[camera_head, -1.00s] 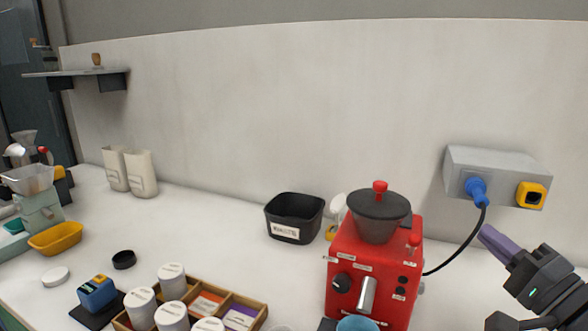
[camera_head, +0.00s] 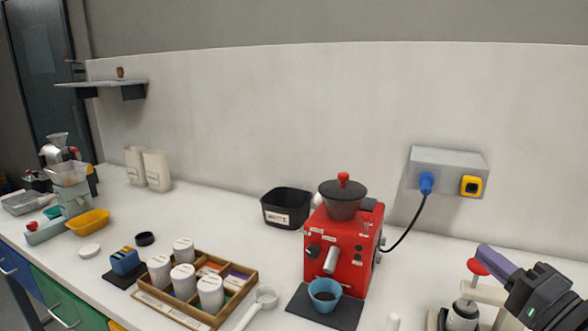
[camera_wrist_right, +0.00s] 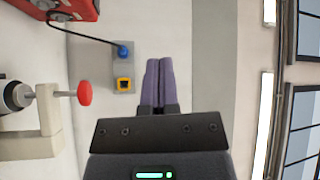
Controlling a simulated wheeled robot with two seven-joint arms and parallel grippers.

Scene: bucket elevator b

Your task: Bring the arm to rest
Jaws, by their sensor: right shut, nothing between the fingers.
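My right gripper (camera_head: 492,260) is at the lower right of the head view, above the counter, with its purple fingers together and nothing between them. The wrist view shows the same closed purple fingers (camera_wrist_right: 159,84). They point toward the wall and touch nothing that I can see. My left gripper is not in view.
A red grinder (camera_head: 342,250) stands on the counter (camera_head: 225,226), plugged into a grey wall socket box (camera_head: 447,171). A blue cup (camera_head: 324,294) stands before it. A red-knobbed device (camera_head: 478,267) is beside my right gripper. A wooden tray (camera_head: 240,298) holds white canisters.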

